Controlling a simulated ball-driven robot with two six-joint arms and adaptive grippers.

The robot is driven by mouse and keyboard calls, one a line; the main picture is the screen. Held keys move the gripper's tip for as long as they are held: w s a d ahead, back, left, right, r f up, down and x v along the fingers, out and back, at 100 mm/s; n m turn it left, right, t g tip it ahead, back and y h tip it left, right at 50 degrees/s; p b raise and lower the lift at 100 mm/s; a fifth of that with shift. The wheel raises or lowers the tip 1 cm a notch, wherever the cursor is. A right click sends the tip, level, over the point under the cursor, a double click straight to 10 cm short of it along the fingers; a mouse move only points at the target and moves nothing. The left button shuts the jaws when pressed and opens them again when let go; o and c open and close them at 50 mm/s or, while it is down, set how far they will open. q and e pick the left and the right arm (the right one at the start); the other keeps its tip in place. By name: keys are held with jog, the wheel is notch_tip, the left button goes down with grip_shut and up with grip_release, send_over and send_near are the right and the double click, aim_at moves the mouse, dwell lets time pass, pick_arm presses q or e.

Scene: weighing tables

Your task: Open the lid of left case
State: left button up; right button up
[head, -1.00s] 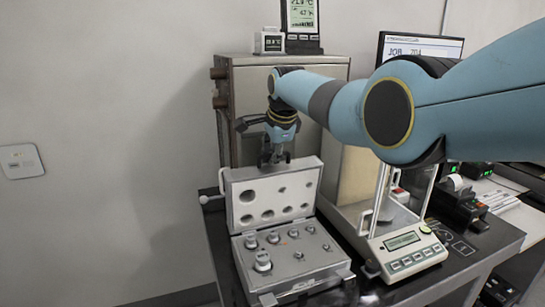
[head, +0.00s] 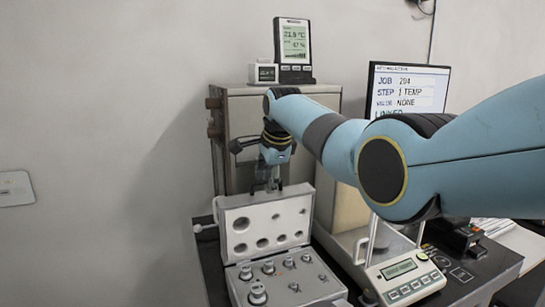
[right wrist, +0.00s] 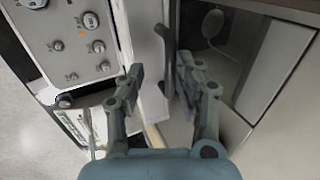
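The left case (head: 315,290) is a grey box with several metal weights seated in its base. Its lid (head: 290,222) stands upright at the back, with round and oval recesses in its pale inner face. The lid is seen nearly edge-on in the right wrist view (right wrist: 140,40). My right gripper (head: 272,187) points down at the lid's top edge. In the right wrist view its fingers (right wrist: 160,78) are spread with a gap, the lid's edge running between them. I cannot tell whether they touch it. My left gripper is not in view.
A balance (head: 405,278) with a display stands right of the case. A metal cabinet (head: 235,140) is behind, carrying a temperature display (head: 294,45). A monitor (head: 408,92) stands at the back right. My right arm crosses above the balance.

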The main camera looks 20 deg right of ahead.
jog(key=v, duration=1)
jog(key=shift+c, duration=0.3)
